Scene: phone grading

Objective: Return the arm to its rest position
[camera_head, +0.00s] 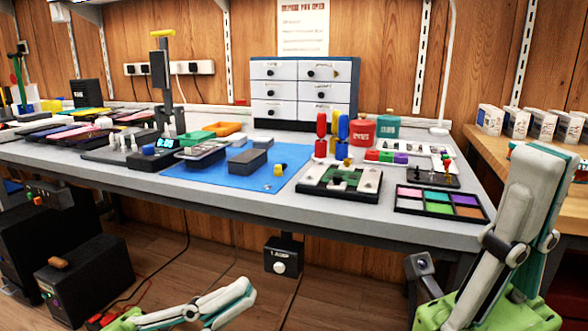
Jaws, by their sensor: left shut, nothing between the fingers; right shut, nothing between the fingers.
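My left gripper (240,296) is low at the bottom of the head view, in front of the table and below its edge. It is shut and empty, pointing to the right, and its green base is cut off by the bottom of the picture. My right gripper (543,165) stands upright and large at the right, close to the camera. It is shut and empty, and it hides part of the table's right end and the wooden side bench. Neither gripper touches anything that I can see.
The grey table (130,170) carries a blue mat (225,182) with dark devices, a green board (340,182), a colored compartment tray (440,203) and a white drawer cabinet (303,92). Small boxes (530,124) stand on the right bench. Dark cases (85,275) sit on the floor at left.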

